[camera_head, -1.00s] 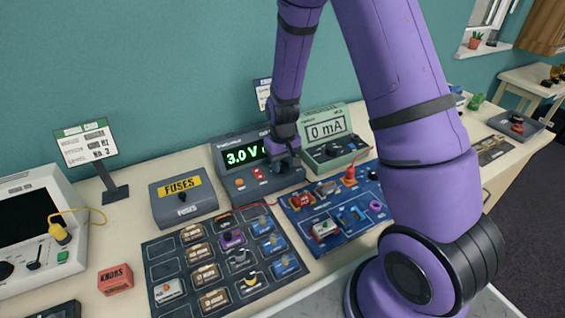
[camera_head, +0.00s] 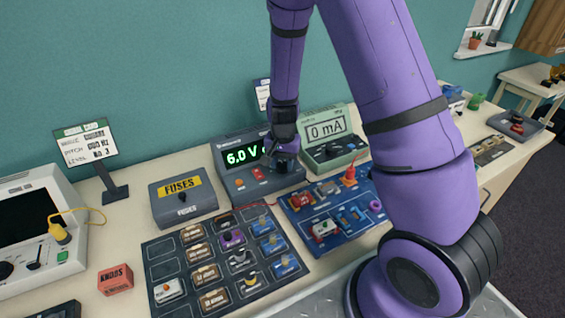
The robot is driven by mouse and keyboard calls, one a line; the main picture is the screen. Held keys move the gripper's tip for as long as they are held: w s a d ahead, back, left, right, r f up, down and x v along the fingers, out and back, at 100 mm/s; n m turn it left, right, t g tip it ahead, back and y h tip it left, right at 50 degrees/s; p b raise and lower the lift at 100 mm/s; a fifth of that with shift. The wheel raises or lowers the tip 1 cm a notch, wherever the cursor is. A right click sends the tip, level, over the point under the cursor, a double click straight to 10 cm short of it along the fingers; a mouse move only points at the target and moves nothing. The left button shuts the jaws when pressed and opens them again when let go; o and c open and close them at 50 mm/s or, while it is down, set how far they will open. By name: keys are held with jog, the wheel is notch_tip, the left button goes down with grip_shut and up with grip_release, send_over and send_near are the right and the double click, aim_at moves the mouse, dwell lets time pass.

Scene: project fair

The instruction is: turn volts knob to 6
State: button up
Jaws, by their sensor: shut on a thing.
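The power supply (camera_head: 232,176) is a dark grey box on the table against the wall. Its green display (camera_head: 242,157) reads 6.0 V; the right part of the display is hidden behind my arm. My gripper (camera_head: 284,160) is at the right side of the supply's front panel, where it is shut on the volts knob. A red and an orange button show low on the panel.
A green meter (camera_head: 334,136) reading 0 mA stands close at the right of the supply. A grey fuses box (camera_head: 197,209) stands at its left. A dark component tray (camera_head: 165,250) and a blue circuit board (camera_head: 297,228) lie in front. A card on a stand (camera_head: 115,192) is further left.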

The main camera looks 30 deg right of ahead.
aim_at(282, 164)
jog(key=shift+m, duration=0.3)
jog(key=o, duration=0.9)
jog(key=shift+o, duration=0.2)
notch_tip(282, 164, up, 11)
jog(key=shift+f, duration=0.1)
dwell(0.4)
